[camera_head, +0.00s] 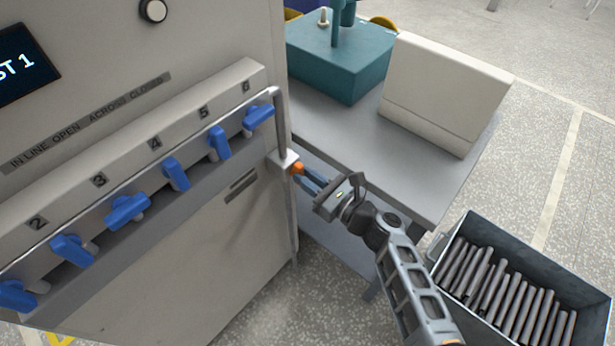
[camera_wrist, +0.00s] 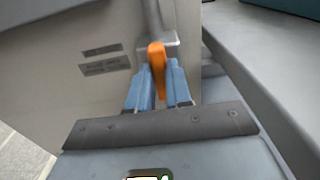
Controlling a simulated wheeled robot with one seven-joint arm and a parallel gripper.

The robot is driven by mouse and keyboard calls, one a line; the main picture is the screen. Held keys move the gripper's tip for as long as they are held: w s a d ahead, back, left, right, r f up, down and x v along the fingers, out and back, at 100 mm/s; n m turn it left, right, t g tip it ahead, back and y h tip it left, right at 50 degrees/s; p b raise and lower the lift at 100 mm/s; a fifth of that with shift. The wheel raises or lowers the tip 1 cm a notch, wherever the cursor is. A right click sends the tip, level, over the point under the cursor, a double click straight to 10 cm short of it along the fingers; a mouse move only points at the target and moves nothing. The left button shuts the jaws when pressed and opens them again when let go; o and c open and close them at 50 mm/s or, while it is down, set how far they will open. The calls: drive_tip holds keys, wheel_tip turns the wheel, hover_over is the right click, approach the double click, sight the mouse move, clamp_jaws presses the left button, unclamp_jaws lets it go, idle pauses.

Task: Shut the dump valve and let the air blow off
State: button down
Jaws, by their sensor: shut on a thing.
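The dump valve is a pale block (camera_head: 282,160) on a grey pipe at the right corner of the cabinet, with a short orange handle (camera_head: 297,168). In the wrist view the orange handle (camera_wrist: 157,62) stands out from the valve body (camera_wrist: 172,48) and lies between my two blue fingers. My gripper (camera_head: 306,174) reaches in from the right and is shut on this handle. I cannot tell the handle's exact angle to the pipe.
Several blue valve handles (camera_head: 127,210) line the numbered panel, turned different ways. A label strip (camera_head: 90,120) reads in line open, across closed. A grey table (camera_head: 410,165) with a teal machine (camera_head: 335,60) and a beige box (camera_head: 440,85) stands right. A bin (camera_head: 590,275) of rods sits lower right.

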drive_tip(key=shift+f+n+b, duration=0.1)
drive_tip(key=shift+n+b, duration=0.2)
drive_tip(key=shift+b, duration=0.15)
drive_tip(key=n+b, duration=0.5)
drive_tip(key=b, duration=0.1)
drive_tip(key=n+b, duration=1.2)
drive_tip(key=b, duration=0.1)
drive_tip(key=shift+s+a+f, duration=0.25)
drive_tip(key=shift+s+f, duration=0.05)
drive_tip(key=shift+f, duration=0.05)
drive_tip(key=shift+n, duration=0.3)
drive_tip(key=c, duration=1)
unclamp_jaws()
drive_tip(key=shift+c, duration=0.2)
